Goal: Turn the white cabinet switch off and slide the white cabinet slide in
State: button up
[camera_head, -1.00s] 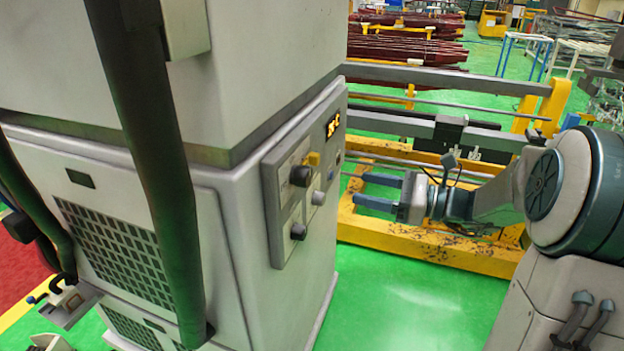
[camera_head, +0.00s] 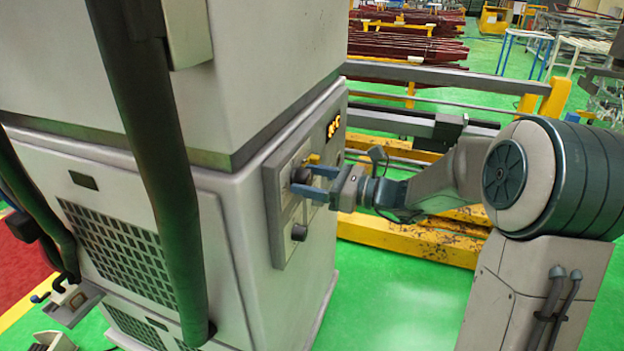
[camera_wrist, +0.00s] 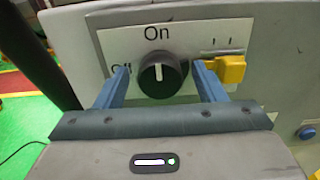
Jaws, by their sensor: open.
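The white cabinet (camera_head: 250,220) fills the left of the head view, with a control panel on its right face. Its black rotary switch (camera_wrist: 159,74) shows in the wrist view, with the white mark pointing up at "On"; "Off" is to its left. My gripper (camera_wrist: 161,76) is open, with one blue finger on each side of the knob; I cannot tell whether they touch it. In the head view my gripper (camera_head: 310,184) reaches the panel from the right and partly hides the knob. A yellow slide (camera_wrist: 231,69) sits right of the knob, beside the right finger.
A lower black knob (camera_head: 299,232) is on the same panel, and a blue button (camera_wrist: 307,132) shows at the right in the wrist view. A yellow frame (camera_head: 400,237) stands behind my arm. Green floor (camera_head: 390,300) is clear in front of the cabinet.

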jog(key=c, duration=1)
jog(key=shift+o, duration=0.2)
